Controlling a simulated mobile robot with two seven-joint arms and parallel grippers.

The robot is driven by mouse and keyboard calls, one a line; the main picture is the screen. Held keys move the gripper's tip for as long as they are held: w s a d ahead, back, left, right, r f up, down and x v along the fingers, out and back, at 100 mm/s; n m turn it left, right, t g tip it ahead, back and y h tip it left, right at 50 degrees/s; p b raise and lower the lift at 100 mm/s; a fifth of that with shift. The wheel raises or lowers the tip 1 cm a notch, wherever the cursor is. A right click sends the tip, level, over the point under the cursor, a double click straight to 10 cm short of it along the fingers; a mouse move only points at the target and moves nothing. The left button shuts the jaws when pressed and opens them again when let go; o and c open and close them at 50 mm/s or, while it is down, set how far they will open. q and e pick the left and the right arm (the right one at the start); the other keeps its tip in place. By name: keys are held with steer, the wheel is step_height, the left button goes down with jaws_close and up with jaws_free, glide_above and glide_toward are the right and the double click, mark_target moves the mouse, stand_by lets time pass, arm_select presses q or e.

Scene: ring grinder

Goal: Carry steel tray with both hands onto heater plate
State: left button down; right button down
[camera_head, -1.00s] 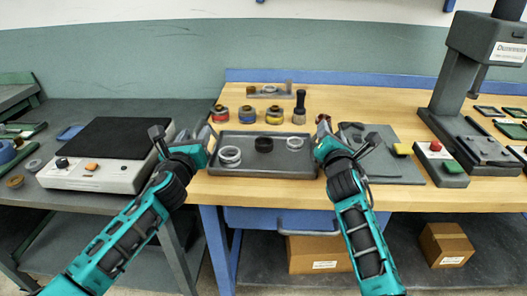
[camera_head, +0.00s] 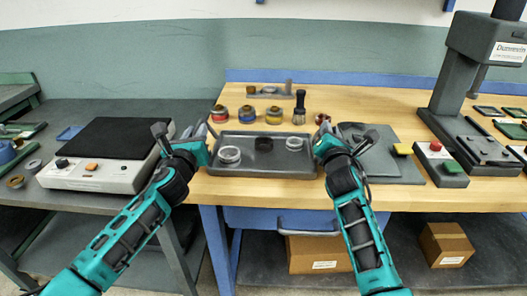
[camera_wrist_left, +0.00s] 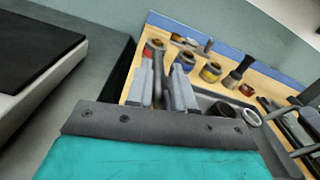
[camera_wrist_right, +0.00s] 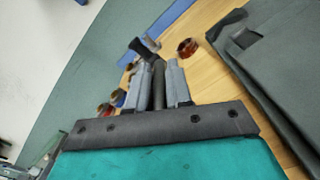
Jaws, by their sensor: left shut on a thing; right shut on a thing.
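The steel tray (camera_head: 262,166) is a shallow grey tray at the front of the wooden bench. It holds a clear ring (camera_head: 229,155), a black ring (camera_head: 263,144) and a white ring (camera_head: 294,143). My left gripper (camera_head: 209,140) is shut on the tray's left side, and its fingers (camera_wrist_left: 162,82) show in the left wrist view. My right gripper (camera_head: 322,142) is shut on the tray's right side; its fingers (camera_wrist_right: 159,82) pinch a dark edge. The heater plate (camera_head: 112,138), black-topped on a white housing, stands on the grey table, left of my left gripper. Any gap under the tray cannot be told.
Several colored jars (camera_head: 247,114) and a dark-handled brush (camera_head: 299,106) stand behind the tray. A grey mat (camera_head: 405,170), a red-green button box (camera_head: 440,163) and a press (camera_head: 455,90) are to the right. Small parts (camera_head: 15,182) lie left of the heater.

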arm_select(q)
steer(key=shift+a+f, duration=0.1)
steer(key=shift+a, duration=0.05)
stand_by(0.3)
